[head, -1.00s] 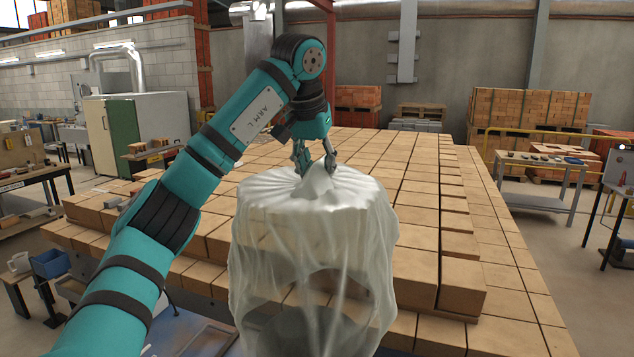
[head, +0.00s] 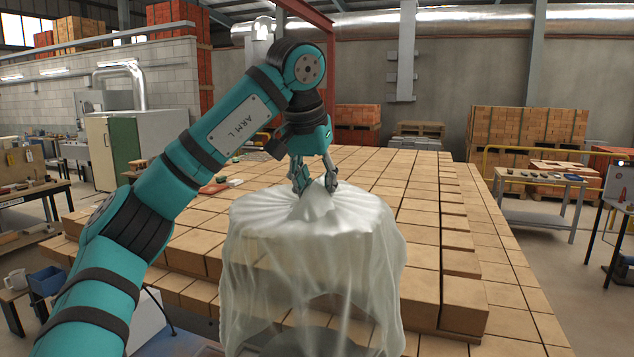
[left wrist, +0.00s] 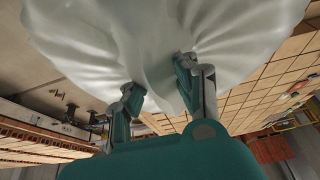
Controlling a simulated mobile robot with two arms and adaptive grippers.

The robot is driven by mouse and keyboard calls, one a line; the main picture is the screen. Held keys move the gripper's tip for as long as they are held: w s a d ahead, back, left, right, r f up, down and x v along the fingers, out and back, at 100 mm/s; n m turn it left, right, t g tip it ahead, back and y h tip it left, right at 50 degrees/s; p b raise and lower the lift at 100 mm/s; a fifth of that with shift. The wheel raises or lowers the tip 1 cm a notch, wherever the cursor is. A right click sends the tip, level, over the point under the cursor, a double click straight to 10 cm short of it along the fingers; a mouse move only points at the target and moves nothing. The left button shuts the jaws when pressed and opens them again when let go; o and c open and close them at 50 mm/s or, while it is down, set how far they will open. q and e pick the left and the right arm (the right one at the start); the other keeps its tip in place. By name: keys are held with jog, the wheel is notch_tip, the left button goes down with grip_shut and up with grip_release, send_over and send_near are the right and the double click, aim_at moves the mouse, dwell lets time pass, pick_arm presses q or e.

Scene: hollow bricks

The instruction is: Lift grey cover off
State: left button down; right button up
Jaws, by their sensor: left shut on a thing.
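The grey cover (head: 310,255) is a thin, translucent, pale cloth draped over a round-topped form in front of the stacked bricks. Its lower part hangs in folds, and what lies under it shows only dimly. My left gripper (head: 315,190) is shut on the cover at the middle of its top, where the cloth is pinched into a small peak. In the left wrist view the cover (left wrist: 170,40) fills the upper middle, with folds running to the two fingertips (left wrist: 158,80). My right gripper is not in view.
A wide stack of tan hollow bricks (head: 420,210) lies behind and around the cover. A workbench (head: 540,180) stands at the right, and a green-and-white cabinet (head: 125,145) at the left. Pallets of orange bricks (head: 525,115) stand by the back wall.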

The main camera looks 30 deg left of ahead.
pick_arm(q)
jog(key=s+d, duration=0.7)
jog(key=s, duration=0.4)
jog(key=s+d, duration=0.8)
jog(key=s, duration=0.4)
jog(key=shift+s, duration=0.15)
jog(key=shift+f, duration=0.1)
